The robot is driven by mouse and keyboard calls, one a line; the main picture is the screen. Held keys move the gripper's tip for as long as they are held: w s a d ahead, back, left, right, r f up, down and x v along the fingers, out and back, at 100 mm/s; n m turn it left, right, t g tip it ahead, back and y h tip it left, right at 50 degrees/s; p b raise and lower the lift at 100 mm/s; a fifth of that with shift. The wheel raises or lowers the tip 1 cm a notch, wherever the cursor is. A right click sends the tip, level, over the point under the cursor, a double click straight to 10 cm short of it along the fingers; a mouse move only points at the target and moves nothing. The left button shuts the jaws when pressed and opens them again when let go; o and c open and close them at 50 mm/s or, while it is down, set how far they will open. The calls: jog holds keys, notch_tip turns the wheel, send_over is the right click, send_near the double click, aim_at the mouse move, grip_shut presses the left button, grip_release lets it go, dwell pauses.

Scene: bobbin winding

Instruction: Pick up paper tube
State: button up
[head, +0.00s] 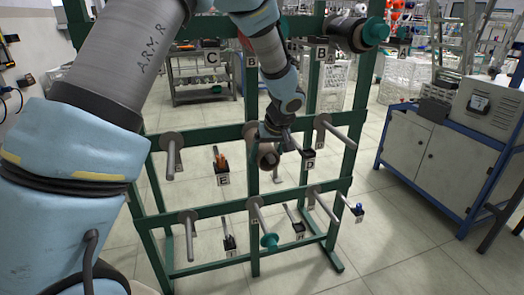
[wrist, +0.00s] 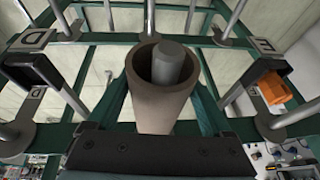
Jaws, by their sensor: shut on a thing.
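The paper tube (head: 268,157) is a short brown-grey hollow cylinder at the middle of the green rack, its open end facing the head camera. In the wrist view the paper tube (wrist: 162,116) stands in the centre, with a grey peg (wrist: 172,62) inside its bore, so it is around the peg. My gripper (head: 277,141) is at the tube, shut on it; its dark body crosses the bottom of the wrist view.
A teal-ended roll (head: 373,32) sits upper right. A blue-framed cabinet (head: 415,145) stands right; floor between is clear.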

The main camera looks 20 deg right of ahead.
jog(key=shift+r+p, duration=0.3)
jog(key=shift+p, duration=0.1)
